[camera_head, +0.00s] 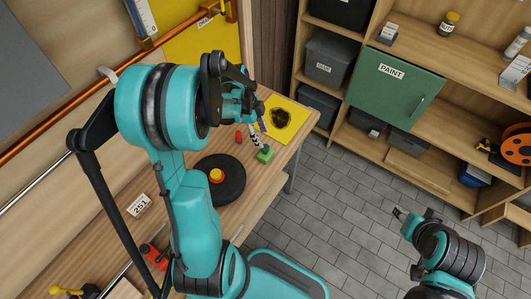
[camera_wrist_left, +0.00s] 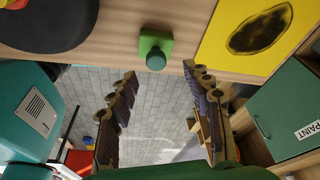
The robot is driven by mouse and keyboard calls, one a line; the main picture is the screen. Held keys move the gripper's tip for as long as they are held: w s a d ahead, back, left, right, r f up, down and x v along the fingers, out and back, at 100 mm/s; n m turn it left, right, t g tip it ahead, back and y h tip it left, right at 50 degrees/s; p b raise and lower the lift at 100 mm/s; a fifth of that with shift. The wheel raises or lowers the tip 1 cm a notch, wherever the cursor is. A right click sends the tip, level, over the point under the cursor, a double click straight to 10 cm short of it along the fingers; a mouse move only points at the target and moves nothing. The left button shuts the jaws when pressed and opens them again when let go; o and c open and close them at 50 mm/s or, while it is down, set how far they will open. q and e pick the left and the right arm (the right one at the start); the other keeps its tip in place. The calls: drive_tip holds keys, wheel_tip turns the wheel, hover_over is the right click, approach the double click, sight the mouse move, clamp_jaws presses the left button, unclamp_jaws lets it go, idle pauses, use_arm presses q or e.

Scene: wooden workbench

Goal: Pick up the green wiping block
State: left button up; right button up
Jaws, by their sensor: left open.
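The green wiping block (camera_head: 265,154) sits on the wooden workbench (camera_head: 285,159) near its front edge, just below the yellow sheet in the head view. In the left wrist view the block (camera_wrist_left: 148,40) has a round, darker teal knob on top and stands beyond the fingertips, between their lines. My left gripper (camera_head: 258,122) is above the bench close to the block, partly hidden by its own arm. In the left wrist view its two fingers (camera_wrist_left: 160,70) are spread wide with nothing between them. My right gripper (camera_head: 399,213) is over the floor at the right; its jaws are too small to read.
A yellow sheet (camera_head: 296,119) with a dark stain lies beside the block. A black round base (camera_head: 231,186) with a red-yellow button (camera_head: 216,175) and a small red object (camera_head: 239,136) are nearby. A shelf with a green PAINT cabinet (camera_head: 393,91) stands beyond the tiled floor.

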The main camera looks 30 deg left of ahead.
sight(265, 147)
use_arm(q)
drive_tip(key=shift+b+x, duration=0.35)
drive_tip(key=shift+x, duration=0.75)
drive_tip(key=b+x, duration=0.1)
drive_tip(key=x, duration=0.1)
drive_tip(key=b+x, duration=0.1)
drive_tip(key=x, duration=0.2)
drive_tip(key=shift+s+d+f, duration=0.2)
drive_tip(key=shift+s, duration=0.05)
drive_tip(key=shift+r, duration=0.1)
clamp_jaws()
